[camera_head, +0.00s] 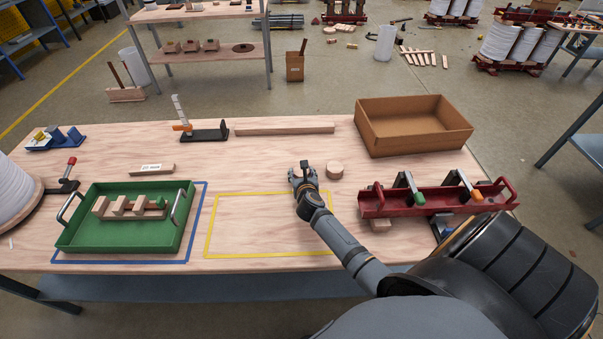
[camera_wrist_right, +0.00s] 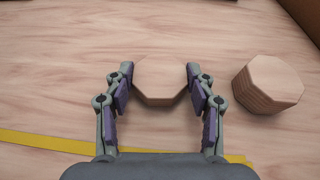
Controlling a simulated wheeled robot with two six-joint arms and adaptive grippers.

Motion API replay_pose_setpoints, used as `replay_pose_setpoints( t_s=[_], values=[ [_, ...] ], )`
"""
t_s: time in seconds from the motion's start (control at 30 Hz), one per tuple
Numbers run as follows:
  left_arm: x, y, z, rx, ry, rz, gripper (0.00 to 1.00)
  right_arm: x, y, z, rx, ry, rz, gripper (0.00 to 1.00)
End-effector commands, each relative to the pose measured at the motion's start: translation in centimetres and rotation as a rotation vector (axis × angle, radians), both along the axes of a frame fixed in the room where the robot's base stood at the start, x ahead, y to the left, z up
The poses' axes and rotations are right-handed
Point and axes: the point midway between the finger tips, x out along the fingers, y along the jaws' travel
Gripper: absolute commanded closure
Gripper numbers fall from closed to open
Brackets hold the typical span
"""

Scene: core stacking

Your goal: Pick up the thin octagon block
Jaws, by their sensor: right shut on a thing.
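A pale wooden octagon block (camera_wrist_right: 160,80) sits between the two fingers of my right gripper (camera_wrist_right: 160,92) in the right wrist view. The gripper is shut on this block, with a finger pad at each side. In the head view my right gripper (camera_head: 304,176) is low over the table, just beyond the yellow outline, and mostly hides the block. A second octagon piece (camera_wrist_right: 268,84), which looks thicker and layered, stands just to the right, apart from the gripper; it also shows in the head view (camera_head: 335,170). My left gripper is not in view.
The yellow outline (camera_head: 265,256) encloses bare tabletop. A green tray (camera_head: 75,239) with wooden pieces lies at left. A red fixture with clamps (camera_head: 440,202) stands at right, and an open cardboard box (camera_head: 412,135) at back right. A long wooden strip (camera_head: 285,129) lies behind.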

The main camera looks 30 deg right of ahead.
Motion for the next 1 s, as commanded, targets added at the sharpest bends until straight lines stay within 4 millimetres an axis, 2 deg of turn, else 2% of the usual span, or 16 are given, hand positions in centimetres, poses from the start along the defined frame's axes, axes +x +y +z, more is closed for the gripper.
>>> replay_pose_setpoints(
  t_s=[0.3, 0.43, 0.6, 1.0],
  values=[
    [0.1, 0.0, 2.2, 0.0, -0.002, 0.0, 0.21, 0.1, -0.1, 6.9, -0.001, -0.005, 0.0, 0.73],
    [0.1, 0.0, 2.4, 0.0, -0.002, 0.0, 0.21, 0.1, -0.1, 8.9, -0.001, -0.004, -0.001, 0.73],
    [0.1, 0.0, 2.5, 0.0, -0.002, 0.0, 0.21, 0.0, 0.0, 9.9, -0.001, -0.002, -0.001, 0.73],
    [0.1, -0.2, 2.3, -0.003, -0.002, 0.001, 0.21, -0.2, 0.1, 9.8, -0.002, -0.001, -0.002, 0.73]
  ],
)
